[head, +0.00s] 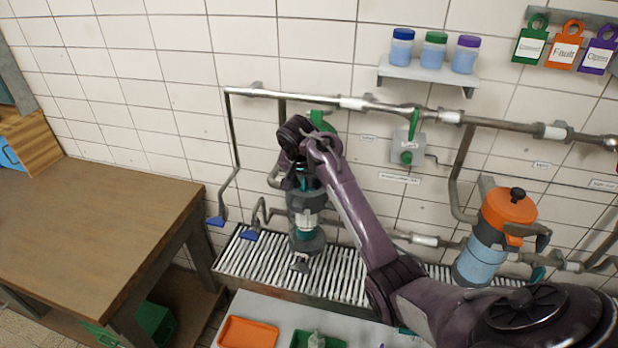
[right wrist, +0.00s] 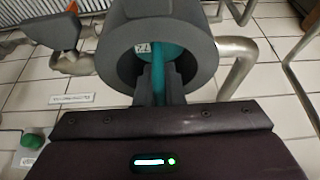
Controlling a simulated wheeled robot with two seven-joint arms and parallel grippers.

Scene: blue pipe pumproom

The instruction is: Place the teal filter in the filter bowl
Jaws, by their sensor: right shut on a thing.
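My right gripper (head: 302,178) comes in from the lower right in the head view and points down at a grey upright housing on the wall pipework, which looks like the filter bowl (head: 304,201). In the right wrist view the bowl (right wrist: 198,60) shows as a thick grey ring with an open mouth. The teal filter (right wrist: 160,72) is inside this ring, and the fingers of my right gripper (right wrist: 159,82) reach into the mouth and are shut on it. How deep the filter sits, and whether it touches the bottom, is hidden. My left gripper is out of view.
A slatted drain grate (head: 345,272) lies below the pipes. An orange-capped blue canister (head: 482,258) stands at right. A wooden table (head: 95,215) is at left. An orange tray (head: 247,333) is in front. A shelf with jars (head: 428,73) hangs above.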

